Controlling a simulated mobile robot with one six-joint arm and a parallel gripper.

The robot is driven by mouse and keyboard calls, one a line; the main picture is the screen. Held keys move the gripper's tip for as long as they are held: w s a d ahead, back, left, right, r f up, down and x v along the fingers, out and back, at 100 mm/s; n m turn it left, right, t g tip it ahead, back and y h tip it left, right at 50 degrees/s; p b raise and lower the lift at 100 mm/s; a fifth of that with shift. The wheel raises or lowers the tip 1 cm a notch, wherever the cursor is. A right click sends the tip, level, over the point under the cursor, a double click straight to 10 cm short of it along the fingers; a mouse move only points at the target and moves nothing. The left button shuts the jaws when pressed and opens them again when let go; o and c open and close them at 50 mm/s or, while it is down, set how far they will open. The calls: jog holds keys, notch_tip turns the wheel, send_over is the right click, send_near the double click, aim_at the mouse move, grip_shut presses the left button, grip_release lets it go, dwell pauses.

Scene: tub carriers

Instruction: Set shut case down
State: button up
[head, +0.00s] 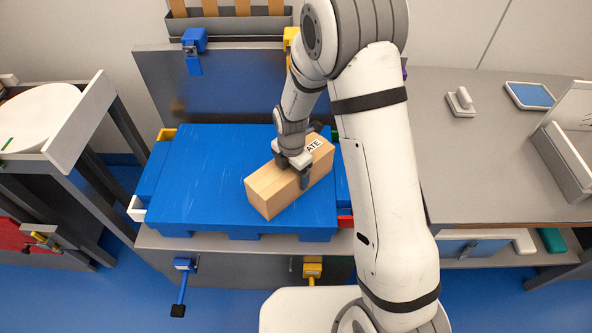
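A tan box-shaped case (270,195) with a white label ending in "ATE" is closed on the sides I can see. My gripper (294,166) comes down over its top, with one dark finger against the near long side. The far finger is mostly hidden, but the gripper appears closed across the case. The case lies at a slant over the right part of a large blue slab-like surface (205,180). I cannot tell whether its underside touches the blue surface or hangs just above it.
A grey bench (447,165) on the right holds a white-handled block (461,102), a blue-topped tray (530,96) and a grey open bin (568,170). A white round dish (40,115) stands at left. The blue surface is clear left of the case.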

jog(key=shift+f, duration=0.1)
jog(key=o, duration=2)
jog(key=shift+c, duration=0.2)
notch_tip(320, 180, up, 12)
jog(key=shift+f+p, duration=0.2)
jog(key=shift+p, duration=0.9)
jog(key=shift+d+r, duration=0.1)
jog(key=shift+r, duration=0.35)
jog(key=s+d+r+m+t, duration=0.1)
jog(key=s+d+r+m, duration=0.5)
jog(key=s+m, duration=0.3)
jog(key=s+d+r+m, duration=0.7)
jog(key=s+d+m, duration=0.2)
jog(key=m, duration=0.8)
jog(key=shift+s+d+r+m+t, duration=0.25)
jog(key=shift+s+m+t, duration=0.15)
jog(key=shift+s, duration=0.1)
